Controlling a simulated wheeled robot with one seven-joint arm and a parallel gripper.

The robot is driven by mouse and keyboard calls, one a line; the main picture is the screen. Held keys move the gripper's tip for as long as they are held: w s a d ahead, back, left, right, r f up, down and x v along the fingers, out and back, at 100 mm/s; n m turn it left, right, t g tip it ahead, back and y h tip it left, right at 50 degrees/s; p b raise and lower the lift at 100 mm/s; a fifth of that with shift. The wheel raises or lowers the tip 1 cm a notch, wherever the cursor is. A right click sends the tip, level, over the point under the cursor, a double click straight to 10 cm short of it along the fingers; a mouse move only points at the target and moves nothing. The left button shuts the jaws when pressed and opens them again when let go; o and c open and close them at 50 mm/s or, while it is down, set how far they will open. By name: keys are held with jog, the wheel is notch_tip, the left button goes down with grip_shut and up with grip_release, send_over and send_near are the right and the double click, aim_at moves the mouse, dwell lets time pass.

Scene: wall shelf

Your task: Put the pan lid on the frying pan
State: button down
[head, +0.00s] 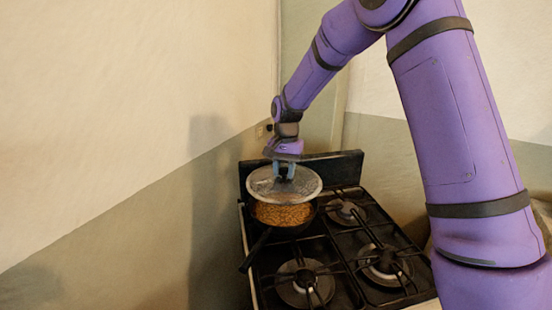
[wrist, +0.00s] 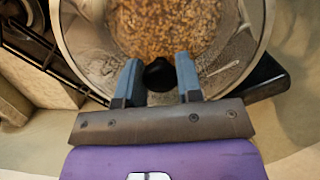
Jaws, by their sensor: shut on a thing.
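The pan lid (head: 304,190) is a clear glass disc with a pale rim. My gripper (head: 284,176) is shut on the lid's dark knob, and the knob (wrist: 159,74) shows between the two fingers in the wrist view. The frying pan (head: 266,240) is dark, holds brown food (head: 282,214) and stands on the back left of the stove. The lid is above the pan, roughly over its far part, and the food shows below the lid's near edge. In the wrist view the food shows through the glass lid (wrist: 95,60). I cannot tell the exact gap between lid and pan.
The black stove (head: 330,240) has free burners at the back right (head: 346,212), front left (head: 303,285) and front right (head: 382,265). Its dark backguard (head: 345,167) stands behind the pan. The pan's handle (head: 254,252) points toward the front left. A wall (head: 215,200) runs close on the left.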

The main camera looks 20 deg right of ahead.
jog(key=shift+w+f, duration=0.2)
jog(key=shift+w, duration=0.1)
jog(key=shift+f, duration=3.05)
jog(key=shift+s+f, duration=0.1)
jog(key=shift+f, duration=0.4)
jog(key=shift+c, duration=1.5)
grip_release()
jog(key=shift+r, duration=3.45)
